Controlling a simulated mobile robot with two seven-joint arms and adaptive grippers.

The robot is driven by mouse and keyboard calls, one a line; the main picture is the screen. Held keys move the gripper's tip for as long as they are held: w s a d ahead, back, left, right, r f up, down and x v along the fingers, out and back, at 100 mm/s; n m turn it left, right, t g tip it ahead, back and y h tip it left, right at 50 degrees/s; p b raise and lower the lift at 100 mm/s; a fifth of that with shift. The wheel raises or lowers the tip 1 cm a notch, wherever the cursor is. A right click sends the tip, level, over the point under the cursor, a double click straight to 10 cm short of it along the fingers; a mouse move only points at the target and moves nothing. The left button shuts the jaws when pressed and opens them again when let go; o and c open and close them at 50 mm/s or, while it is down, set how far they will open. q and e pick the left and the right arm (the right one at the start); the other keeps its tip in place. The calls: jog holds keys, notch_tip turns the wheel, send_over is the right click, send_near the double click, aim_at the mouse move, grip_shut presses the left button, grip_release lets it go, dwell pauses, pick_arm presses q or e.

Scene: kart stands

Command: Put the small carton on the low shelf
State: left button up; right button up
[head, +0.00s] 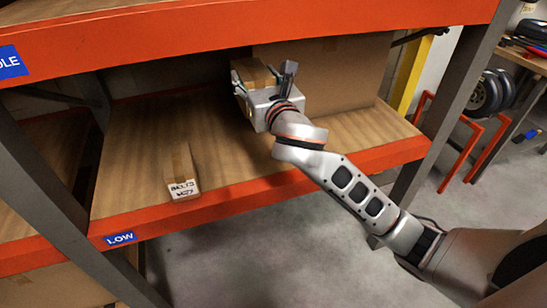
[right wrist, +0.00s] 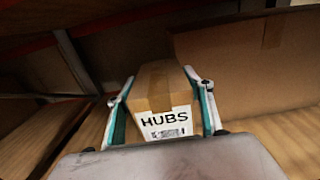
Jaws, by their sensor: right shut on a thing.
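My right gripper (head: 264,76) reaches over the low shelf (head: 230,155), toward its back. It is shut on a small brown carton (head: 251,72), with one finger on each side. In the right wrist view the carton (right wrist: 163,88) shows a white label reading HUBS, a barcode and a tape strip. I cannot tell whether it touches the shelf boards. The low shelf has an orange front beam with a blue LOW sign (head: 119,238). My left gripper is in neither view.
Another small carton (head: 180,172) with a white label stands at the shelf's front left. A large carton (head: 345,75) stands at the back right, close to my gripper. An orange beam (head: 200,30) of the shelf above crosses overhead. Bare boards lie between the small carton and my gripper.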

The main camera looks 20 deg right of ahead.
jog(key=shift+w, duration=0.15)
jog(key=shift+f, duration=0.25)
notch_tip(320, 180, down, 19)
jog(key=b, duration=0.7)
jog(key=shift+f+b, duration=0.1)
jog(key=shift+b, duration=0.3)
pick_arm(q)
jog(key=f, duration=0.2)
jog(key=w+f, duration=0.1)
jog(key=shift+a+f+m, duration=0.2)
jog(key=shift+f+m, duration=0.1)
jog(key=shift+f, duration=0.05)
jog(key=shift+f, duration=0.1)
